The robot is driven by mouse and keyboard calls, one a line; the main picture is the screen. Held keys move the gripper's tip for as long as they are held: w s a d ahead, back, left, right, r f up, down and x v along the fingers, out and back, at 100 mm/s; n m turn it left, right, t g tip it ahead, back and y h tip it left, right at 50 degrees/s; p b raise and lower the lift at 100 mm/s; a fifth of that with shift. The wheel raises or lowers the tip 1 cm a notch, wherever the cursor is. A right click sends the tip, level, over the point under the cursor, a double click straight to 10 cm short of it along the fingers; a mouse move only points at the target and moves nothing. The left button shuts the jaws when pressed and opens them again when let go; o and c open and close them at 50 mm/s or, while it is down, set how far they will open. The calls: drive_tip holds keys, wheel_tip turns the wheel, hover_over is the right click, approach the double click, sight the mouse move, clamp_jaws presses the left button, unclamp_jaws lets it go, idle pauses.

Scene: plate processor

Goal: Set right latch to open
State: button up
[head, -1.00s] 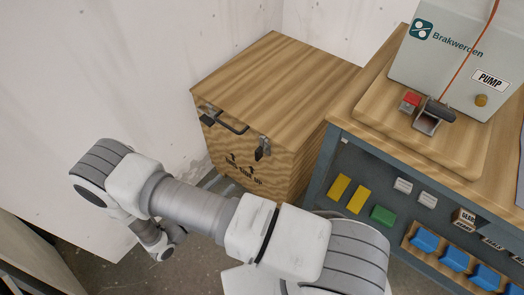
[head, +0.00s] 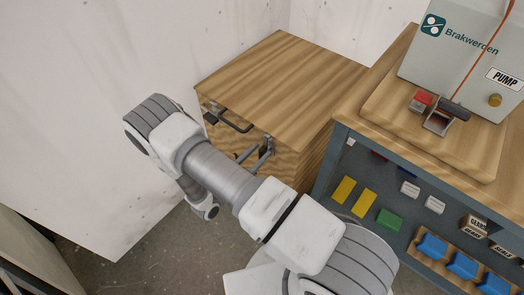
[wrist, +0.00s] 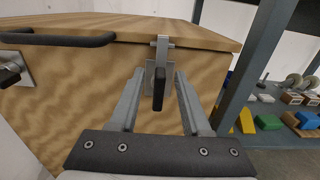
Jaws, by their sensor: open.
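The wooden box (head: 285,72) has a lid and two metal latches on its front. The right latch (wrist: 159,75) has a metal plate and loop reaching up to the lid's edge, with a black lever hanging down. It also shows in the head view (head: 268,146), partly covered. My gripper (wrist: 158,88) is open, with one finger on each side of the black lever; I cannot tell whether either touches it. In the head view, my gripper's fingers (head: 252,153) reach the box front beside this latch. The left latch (wrist: 12,70) is at the picture's left edge.
A black bar handle (wrist: 62,39) juts from the box front, left of the right latch. A grey-framed bench (head: 335,165) stands close on the right, with coloured blocks on its shelf and a pump unit (head: 455,50) on top. Floor is clear in front.

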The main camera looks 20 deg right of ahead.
drive_tip(key=shift+x, duration=1)
clamp_jaws()
